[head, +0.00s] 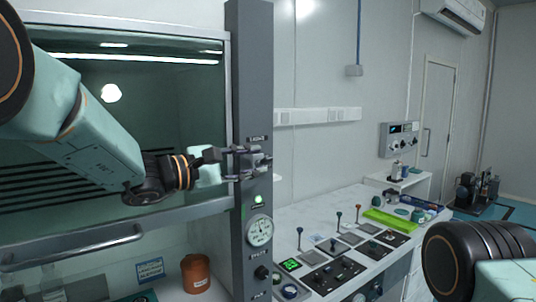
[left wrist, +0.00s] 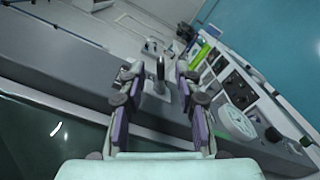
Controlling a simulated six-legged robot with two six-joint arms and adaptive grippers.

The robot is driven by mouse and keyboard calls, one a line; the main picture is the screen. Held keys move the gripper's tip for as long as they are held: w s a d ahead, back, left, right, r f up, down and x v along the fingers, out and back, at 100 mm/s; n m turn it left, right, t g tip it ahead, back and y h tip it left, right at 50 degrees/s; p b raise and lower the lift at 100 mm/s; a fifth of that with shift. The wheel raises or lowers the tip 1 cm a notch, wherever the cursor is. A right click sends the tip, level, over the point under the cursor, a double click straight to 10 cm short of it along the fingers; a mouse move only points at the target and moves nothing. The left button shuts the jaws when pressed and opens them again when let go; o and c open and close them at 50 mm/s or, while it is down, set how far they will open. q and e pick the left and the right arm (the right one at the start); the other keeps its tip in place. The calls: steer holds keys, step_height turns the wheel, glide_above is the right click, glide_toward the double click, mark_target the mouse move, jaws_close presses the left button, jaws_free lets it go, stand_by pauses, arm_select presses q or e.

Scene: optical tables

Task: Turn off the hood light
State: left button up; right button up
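The fume hood (head: 120,228) fills the left of the head view, with a bright light strip (head: 130,58) lit inside it. A grey post (head: 250,90) stands at its right edge and carries a switch (head: 262,160). My left gripper (head: 252,163) is at this switch. In the left wrist view, the switch lever (left wrist: 160,70) stands between the two spread fingers of my left gripper (left wrist: 156,82), with visible gaps on both sides. Contact with the post cannot be told. My right gripper is out of view.
Below the switch, the post has a lit green lamp (head: 258,199), a round gauge (head: 259,231) and a black knob (head: 262,272). To the right, a white bench (head: 310,232) holds control panels, upright levers and a green tray (head: 390,220). A brown jar (head: 195,273) stands under the hood sash.

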mark_target(269, 158)
arm_select(q)
steer(key=p+x, duration=0.1)
steer(key=x, duration=0.3)
steer(key=shift+d, duration=0.2)
steer(key=shift+w+d+f, duration=0.1)
steer(key=shift+w+f, duration=0.1)
steer(key=shift+w, duration=0.25)
steer(key=shift+s+r, duration=0.2)
steer(key=shift+s, duration=0.25)
steer(key=shift+c, duration=0.9)
steer(key=shift+w+d, duration=0.15)
steer(key=shift+w, duration=0.05)
steer(key=shift+c, duration=1.3)
steer(key=shift+w+f, duration=0.2)
steer(key=shift+w, duration=0.05)
jaws_close()
steer(key=shift+s, duration=0.1)
